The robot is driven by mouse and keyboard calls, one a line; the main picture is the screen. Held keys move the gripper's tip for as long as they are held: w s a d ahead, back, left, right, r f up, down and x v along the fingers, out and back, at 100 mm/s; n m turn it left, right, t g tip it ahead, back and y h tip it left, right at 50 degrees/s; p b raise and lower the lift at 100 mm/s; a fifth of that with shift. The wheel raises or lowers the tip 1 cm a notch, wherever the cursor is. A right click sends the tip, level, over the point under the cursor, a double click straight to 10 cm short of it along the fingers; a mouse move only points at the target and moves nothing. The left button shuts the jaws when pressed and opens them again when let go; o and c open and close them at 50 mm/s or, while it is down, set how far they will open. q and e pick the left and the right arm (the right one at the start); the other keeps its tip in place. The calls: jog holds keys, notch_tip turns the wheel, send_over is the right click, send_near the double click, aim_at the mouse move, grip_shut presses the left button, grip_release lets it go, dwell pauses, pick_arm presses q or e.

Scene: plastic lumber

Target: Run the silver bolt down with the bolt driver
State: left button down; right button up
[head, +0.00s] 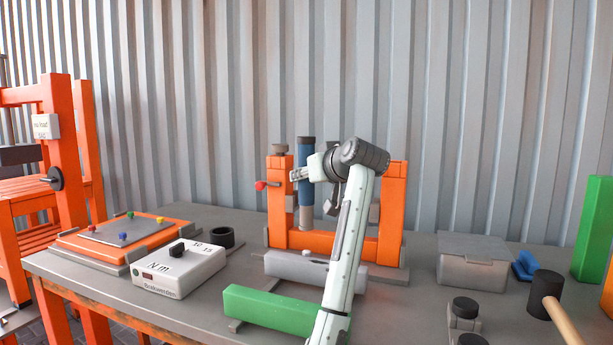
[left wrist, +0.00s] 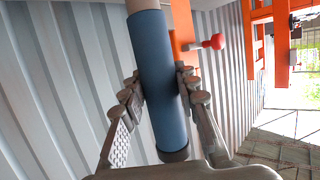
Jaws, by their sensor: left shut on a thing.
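The bolt driver (head: 307,178) is a blue upright cylinder with a dark cap and a paler lower end. It stands in front of the orange frame (head: 393,195), inside its left post. My left gripper (head: 300,174) is shut around the blue body; the left wrist view shows its fingers (left wrist: 160,92) on both sides of the driver (left wrist: 158,60). The pale lower end (head: 306,217) is just above the frame's bottom bar. I cannot make out the silver bolt, nor whether the driver touches it. My right gripper is not in view.
A white torque box (head: 180,268) with a dial and an orange tray (head: 75,240) are at left. A green beam (head: 268,310) and grey beam (head: 290,265) lie in front. A red knob (head: 260,186) juts from the left post. A grey box (head: 472,265) and mallet (head: 547,290) are at right.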

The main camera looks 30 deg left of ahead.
aim_at(310, 188)
pick_arm(q)
jog(key=shift+f, duration=2.7)
jog(key=shift+f, duration=1.7)
jog(key=shift+w+r, duration=0.1)
jog(key=shift+r, duration=2.65)
